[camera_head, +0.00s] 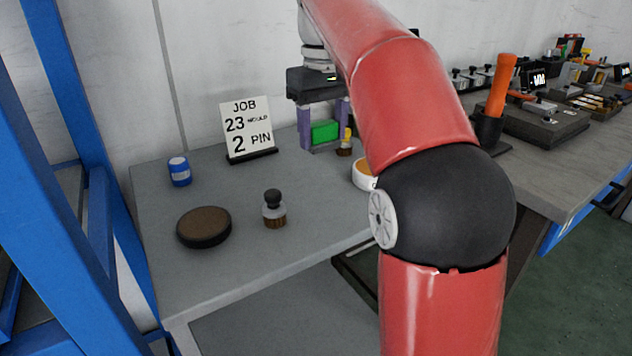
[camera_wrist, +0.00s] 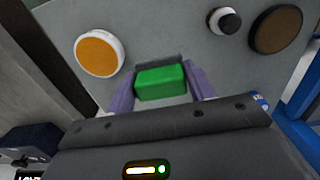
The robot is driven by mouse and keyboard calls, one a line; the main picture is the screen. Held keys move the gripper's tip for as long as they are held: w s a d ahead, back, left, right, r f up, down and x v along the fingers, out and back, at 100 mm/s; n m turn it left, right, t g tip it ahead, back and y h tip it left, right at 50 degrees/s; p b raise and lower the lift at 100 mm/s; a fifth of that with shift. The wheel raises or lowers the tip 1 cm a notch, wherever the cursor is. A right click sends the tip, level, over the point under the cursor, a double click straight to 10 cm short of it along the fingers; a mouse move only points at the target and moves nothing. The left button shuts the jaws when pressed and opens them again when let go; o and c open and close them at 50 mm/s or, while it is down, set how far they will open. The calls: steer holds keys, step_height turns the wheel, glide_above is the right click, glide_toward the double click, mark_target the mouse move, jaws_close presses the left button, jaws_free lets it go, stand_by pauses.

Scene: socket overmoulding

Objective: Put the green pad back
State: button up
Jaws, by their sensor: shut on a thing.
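The green pad (camera_head: 325,131) is a small green block between the two purple fingers of my gripper (camera_head: 324,136). In the head view it is near the back of the grey table, right of the job sign. In the wrist view the green pad (camera_wrist: 161,83) sits between the fingertips of my gripper (camera_wrist: 162,88), with the grey tabletop behind it. My gripper is shut on it. A grey edge shows along the pad's far side in the wrist view; I cannot tell what it belongs to, or whether the pad touches the table.
On the grey table (camera_head: 200,285) stand a job sign (camera_head: 248,128), a blue jar (camera_head: 180,171), a round brown-topped pad (camera_head: 204,227), a black-knobbed brush (camera_head: 274,210) and a white orange-topped dish (camera_wrist: 99,53). A yellow-topped brush (camera_head: 346,144) is close beside my gripper. The table's front left is clear.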

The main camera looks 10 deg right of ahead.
steer(key=shift+s, duration=0.1)
steer(key=b, duration=0.3)
glide_above(323, 196)
step_height(323, 196, down, 8)
steer(key=shift+f+p, duration=0.35)
steer(key=shift+f, duration=0.45)
steer(key=shift+f, duration=0.1)
steer(key=shift+f, duration=0.25)
steer(key=o, duration=1)
steer(key=shift+o, duration=0.2)
steer(key=shift+b, duration=0.7)
steer(key=r+p, duration=0.1)
steer(key=r, duration=0.1)
steer(key=r+p, duration=0.1)
steer(key=r, duration=0.2)
steer(key=r+p, duration=0.1)
steer(key=r, duration=0.2)
steer(key=shift+w+d, duration=0.3)
